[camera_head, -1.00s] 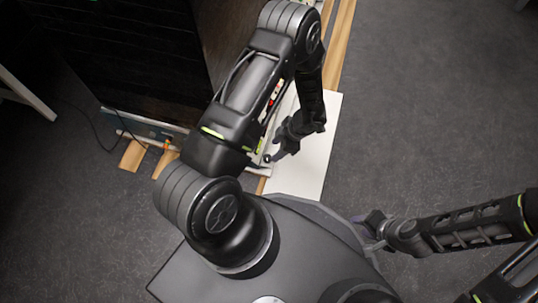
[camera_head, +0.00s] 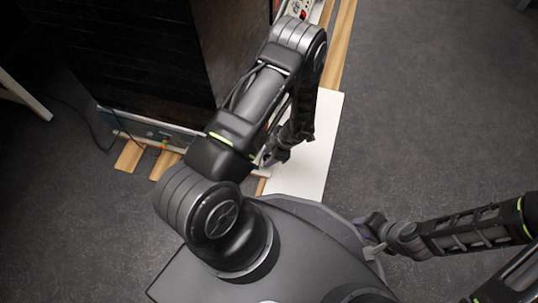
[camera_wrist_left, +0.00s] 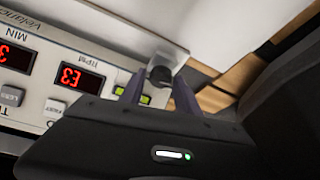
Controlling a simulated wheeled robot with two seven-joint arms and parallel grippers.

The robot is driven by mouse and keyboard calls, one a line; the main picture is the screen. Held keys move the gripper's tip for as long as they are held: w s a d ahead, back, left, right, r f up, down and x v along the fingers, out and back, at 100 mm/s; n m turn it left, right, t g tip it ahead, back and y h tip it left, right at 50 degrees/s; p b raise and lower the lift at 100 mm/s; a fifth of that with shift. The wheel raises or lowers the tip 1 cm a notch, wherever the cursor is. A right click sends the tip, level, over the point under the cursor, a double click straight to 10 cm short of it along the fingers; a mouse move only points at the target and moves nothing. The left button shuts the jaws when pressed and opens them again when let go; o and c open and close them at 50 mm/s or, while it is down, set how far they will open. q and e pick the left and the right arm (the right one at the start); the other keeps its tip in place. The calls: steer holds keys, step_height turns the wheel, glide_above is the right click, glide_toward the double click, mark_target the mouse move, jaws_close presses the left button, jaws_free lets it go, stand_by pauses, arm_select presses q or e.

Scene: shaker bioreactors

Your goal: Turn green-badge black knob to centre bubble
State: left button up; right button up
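A small black knob (camera_wrist_left: 160,75) sits on a pale bracket at the end of the instrument's front panel (camera_wrist_left: 85,60) in the left wrist view. Small green badges (camera_wrist_left: 120,91) lie beside it on the panel. My left gripper (camera_wrist_left: 160,78) is open, its two purple fingers on either side of the knob; I cannot tell whether they touch it. In the head view my left gripper (camera_head: 267,160) is low at the white board's left edge, partly hidden by my arm. My right gripper (camera_head: 366,228) is at the right near my base, its opening unclear. No bubble is discernible.
Red lit displays (camera_wrist_left: 80,77) and buttons are on the panel. A large dark cabinet (camera_head: 130,50) stands at the left on wooden strips (camera_head: 131,155). The white board (camera_head: 318,150) is bare on its right side. The grey floor at the right is open.

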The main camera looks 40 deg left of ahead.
arm_select(q)
jaws_close()
stand_by(0.3)
steer(key=m+p, duration=0.1)
steer(key=m, duration=0.1)
steer(key=shift+r+m+t+y, duration=0.15)
steer(key=shift+m+t+y, duration=0.15)
steer(key=shift+t, duration=0.1)
steer(key=shift+s+m+t, duration=0.1)
steer(key=shift+m+t, duration=0.3)
steer(key=shift+m, duration=0.7)
steer(key=shift+o, duration=1.5)
jaws_free()
steer(key=p+v, duration=0.4)
steer(key=v, duration=0.3)
steer(key=shift+d+r, duration=0.2)
